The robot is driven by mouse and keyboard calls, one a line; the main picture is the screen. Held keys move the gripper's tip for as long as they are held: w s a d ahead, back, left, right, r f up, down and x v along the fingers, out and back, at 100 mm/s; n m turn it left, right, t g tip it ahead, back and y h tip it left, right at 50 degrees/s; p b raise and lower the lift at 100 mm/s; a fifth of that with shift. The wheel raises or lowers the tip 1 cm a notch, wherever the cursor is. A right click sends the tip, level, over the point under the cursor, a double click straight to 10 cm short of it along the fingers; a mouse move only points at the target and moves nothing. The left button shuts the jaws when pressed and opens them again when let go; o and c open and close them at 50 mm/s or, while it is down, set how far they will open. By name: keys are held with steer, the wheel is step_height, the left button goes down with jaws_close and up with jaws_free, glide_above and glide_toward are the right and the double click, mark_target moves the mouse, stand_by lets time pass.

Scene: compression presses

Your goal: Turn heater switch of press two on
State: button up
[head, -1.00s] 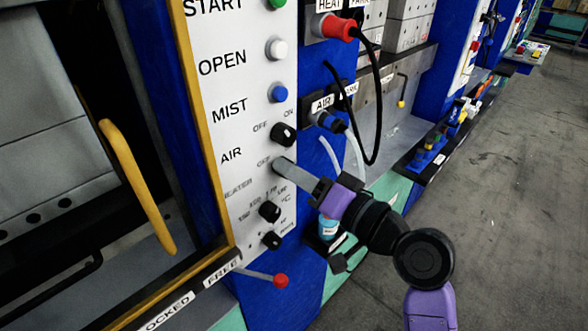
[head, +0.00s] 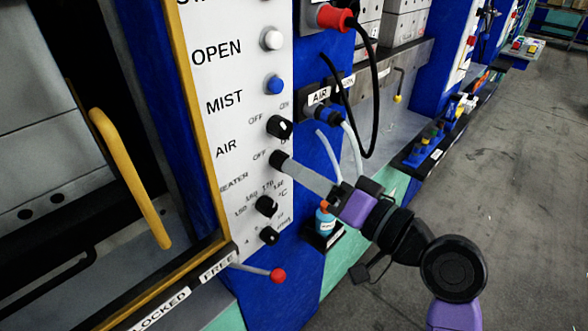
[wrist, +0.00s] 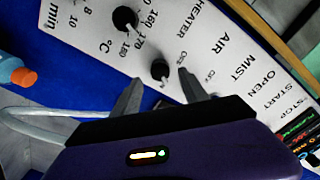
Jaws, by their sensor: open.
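The heater switch is a black rotary knob (head: 279,160) on the white control panel (head: 220,130), beside the HEATER label and below the air knob (head: 280,127). It shows in the wrist view as a dark knob (wrist: 160,70) near an OFF mark. My gripper (head: 291,166) is open, with its tips close to this knob from the right. In the wrist view my two fingertips (wrist: 158,84) lie on either side of the knob, with nothing gripped. Whether they touch it, and which way the knob points, I cannot tell.
The temperature knob (head: 266,206) and a minutes knob (head: 268,235) sit just below. A lever with a red ball (head: 278,276) sticks out under the panel. An air hose and a black cable with a red plug (head: 334,17) hang to the right. A small blue bottle (head: 325,219) stands behind my gripper.

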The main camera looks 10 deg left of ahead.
steer(key=v, duration=0.4)
stand_by(0.4)
steer(key=w+d+r+m+t+h, duration=0.1)
steer(key=w+d+m+t+h, duration=0.25)
steer(key=d+t, duration=0.3)
steer(key=s+d+f+m+t+h, duration=0.2)
steer(key=s+d+f+h, duration=0.6)
steer(key=s+d, duration=0.1)
steer(key=s+d+f+n+g+h, duration=0.1)
steer(key=s+f, duration=0.2)
steer(key=s, duration=0.7)
steer(key=s+d+f+n+g, duration=0.1)
steer(key=s+f, duration=0.3)
steer(key=s, duration=0.6)
steer(key=s+d+f+n+g+h, duration=0.1)
steer(key=s+f, duration=0.3)
steer(key=s, duration=0.6)
steer(key=shift+n+g+h, duration=0.35)
steer(key=shift+n+g, duration=0.3)
steer(key=shift+g, duration=0.2)
